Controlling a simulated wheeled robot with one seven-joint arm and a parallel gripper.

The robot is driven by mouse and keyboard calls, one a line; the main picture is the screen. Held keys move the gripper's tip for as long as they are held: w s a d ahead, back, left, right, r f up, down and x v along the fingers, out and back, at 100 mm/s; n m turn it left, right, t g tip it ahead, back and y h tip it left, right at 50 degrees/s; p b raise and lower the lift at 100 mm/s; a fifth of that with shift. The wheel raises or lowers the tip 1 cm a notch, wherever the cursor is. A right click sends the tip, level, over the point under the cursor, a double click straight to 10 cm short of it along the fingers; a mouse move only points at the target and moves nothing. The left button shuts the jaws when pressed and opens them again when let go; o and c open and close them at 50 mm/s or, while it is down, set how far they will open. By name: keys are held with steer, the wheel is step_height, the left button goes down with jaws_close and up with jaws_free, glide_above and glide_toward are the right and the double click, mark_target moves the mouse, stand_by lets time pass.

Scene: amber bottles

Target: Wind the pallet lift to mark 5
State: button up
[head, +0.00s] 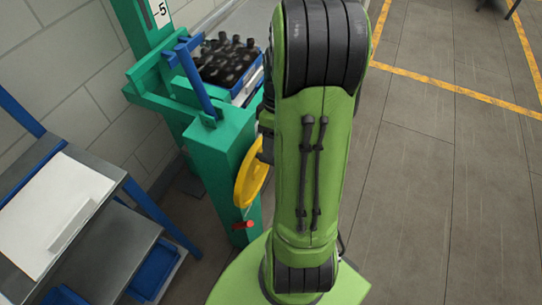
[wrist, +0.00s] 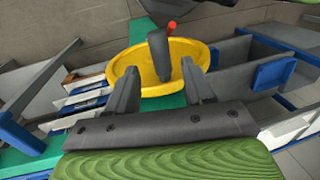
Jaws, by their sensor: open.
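The green pallet lift (head: 222,150) stands left of my arm in the head view. Its yellow handwheel (head: 252,178) is partly hidden behind my arm. A white scale plate with the number 5 (head: 161,12) shows on the column at the top edge; I cannot tell the lift's reading. In the wrist view, the yellow handwheel (wrist: 133,82) lies just beyond my gripper (wrist: 160,70). The wheel's dark handle (wrist: 158,55) stands up between the two spread fingers in the picture. I cannot tell whether they touch it. My gripper is open and holds nothing.
A crate of dark bottles (head: 230,62) sits on the lift behind its blue bar (head: 196,80). A red-tipped pin (head: 243,225) sticks out below the wheel. A grey shelf unit (head: 110,248) stands at left. The floor (head: 430,170) at right is clear.

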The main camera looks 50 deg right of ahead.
steer(key=f, duration=0.2)
steer(key=a+f+b, duration=0.1)
steer(key=f, duration=0.1)
steer(key=shift+s+f, duration=0.15)
steer(key=shift+f, duration=0.15)
jaws_close()
